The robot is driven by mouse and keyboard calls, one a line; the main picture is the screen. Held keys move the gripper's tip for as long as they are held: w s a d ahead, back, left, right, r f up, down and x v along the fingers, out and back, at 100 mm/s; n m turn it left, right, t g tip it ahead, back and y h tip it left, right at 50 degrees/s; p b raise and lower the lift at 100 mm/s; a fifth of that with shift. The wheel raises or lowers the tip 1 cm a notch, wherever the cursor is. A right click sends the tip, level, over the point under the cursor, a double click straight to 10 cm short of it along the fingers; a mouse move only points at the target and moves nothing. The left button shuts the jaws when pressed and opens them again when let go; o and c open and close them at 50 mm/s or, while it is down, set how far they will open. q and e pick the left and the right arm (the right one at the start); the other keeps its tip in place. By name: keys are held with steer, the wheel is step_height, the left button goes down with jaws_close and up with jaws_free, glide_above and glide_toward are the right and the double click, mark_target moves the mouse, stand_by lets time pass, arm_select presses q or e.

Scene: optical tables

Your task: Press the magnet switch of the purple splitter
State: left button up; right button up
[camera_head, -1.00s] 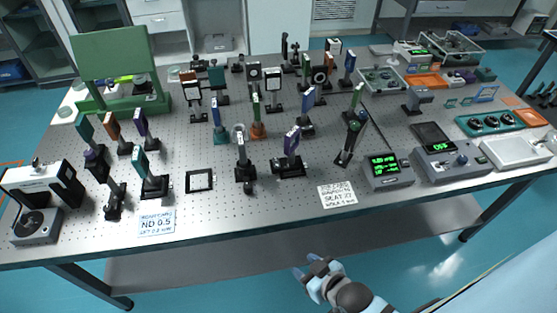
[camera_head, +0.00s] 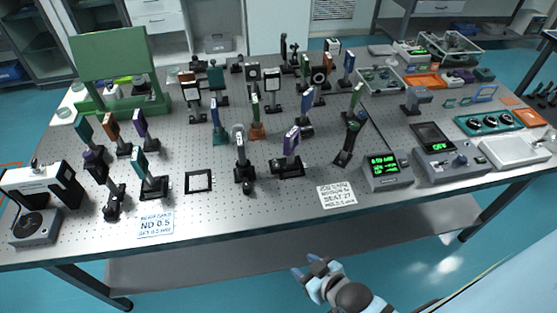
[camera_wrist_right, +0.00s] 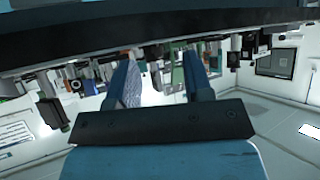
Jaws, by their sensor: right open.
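A purple-edged plate (camera_head: 291,141) stands upright on a black base (camera_head: 288,167) near the middle of the table's front part; it looks like the purple splitter. Its magnet switch is too small to make out. My right gripper (camera_head: 306,264) is open and empty, in front of the table's front edge and well apart from the splitter. Its two blue fingers also show spread in the right wrist view (camera_wrist_right: 158,75). My left gripper is not in view.
The perforated optical table (camera_head: 225,205) carries many upright mounts. A black square frame (camera_head: 199,181), a printed card (camera_head: 337,195) and a meter with green digits (camera_head: 386,170) lie near the splitter. The front strip of the table is mostly clear.

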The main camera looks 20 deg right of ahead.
stand_by(0.4)
steer(key=shift+w, duration=0.1)
steer(key=c, duration=0.5)
steer(key=shift+m+g+h, duration=0.3)
steer(key=shift+g, duration=0.1)
steer(key=w+b, duration=0.1)
steer(key=w, duration=0.5)
steer(key=shift+d+r, duration=0.1)
jaws_close()
steer(key=shift+m+g+h, duration=0.6)
steer(key=shift+m+h, duration=0.2)
steer(key=w, duration=0.3)
steer(key=w+r, duration=0.1)
steer(key=w, duration=0.2)
steer(key=w+d+r+b, duration=0.1)
steer(key=w, duration=0.2)
steer(key=shift+w+d+r, duration=0.1)
steer(key=shift+w+r, duration=0.1)
steer(key=shift+r, duration=0.05)
steer(key=w+d+r+m+g+h+b, duration=0.1)
steer(key=w+d+r+m+h, duration=0.1)
steer(key=w+r, duration=0.7)
steer(key=shift+w+d+m+g+h, duration=0.4)
steer(key=shift+w+m, duration=0.35)
steer(key=shift+m, duration=0.05)
